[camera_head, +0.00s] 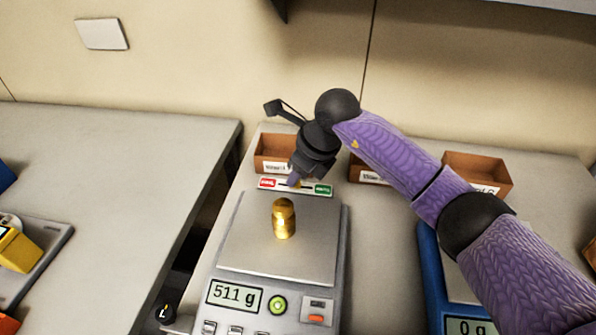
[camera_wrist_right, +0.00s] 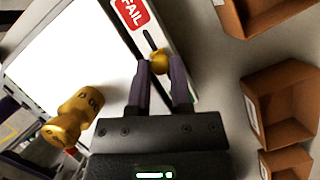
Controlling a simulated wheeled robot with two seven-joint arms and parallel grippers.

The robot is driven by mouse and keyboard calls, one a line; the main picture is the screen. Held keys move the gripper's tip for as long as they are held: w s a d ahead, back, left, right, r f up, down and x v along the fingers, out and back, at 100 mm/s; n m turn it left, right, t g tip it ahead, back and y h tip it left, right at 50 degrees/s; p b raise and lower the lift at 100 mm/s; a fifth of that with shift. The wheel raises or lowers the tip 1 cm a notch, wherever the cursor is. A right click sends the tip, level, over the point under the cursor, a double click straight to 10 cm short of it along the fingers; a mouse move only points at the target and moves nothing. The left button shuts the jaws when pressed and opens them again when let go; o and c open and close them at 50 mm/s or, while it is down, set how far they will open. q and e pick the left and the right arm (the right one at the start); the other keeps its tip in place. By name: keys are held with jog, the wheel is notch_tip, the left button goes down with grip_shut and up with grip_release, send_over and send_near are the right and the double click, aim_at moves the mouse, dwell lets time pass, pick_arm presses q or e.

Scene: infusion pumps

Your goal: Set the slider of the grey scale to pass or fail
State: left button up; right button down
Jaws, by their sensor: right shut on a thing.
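The grey scale (camera_head: 280,245) stands on the bench and its display (camera_head: 234,296) appears to read 511 g. A brass weight (camera_head: 284,218) stands upright on its pan; it also shows in the wrist view (camera_wrist_right: 75,115). Behind the pan is a slider strip (camera_head: 310,187) with a red label at its left end and a green one at its right. My right gripper (camera_head: 295,181) is shut on the small yellow slider knob (camera_wrist_right: 159,59), around the middle of the slot. My left gripper is not in view.
Open brown boxes stand behind the scale: one at left (camera_head: 272,153), one partly behind my right arm (camera_head: 366,172), one at right (camera_head: 478,172). A blue scale (camera_head: 432,275) reading 0 g stands at right. A gap separates the left bench (camera_head: 110,160).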

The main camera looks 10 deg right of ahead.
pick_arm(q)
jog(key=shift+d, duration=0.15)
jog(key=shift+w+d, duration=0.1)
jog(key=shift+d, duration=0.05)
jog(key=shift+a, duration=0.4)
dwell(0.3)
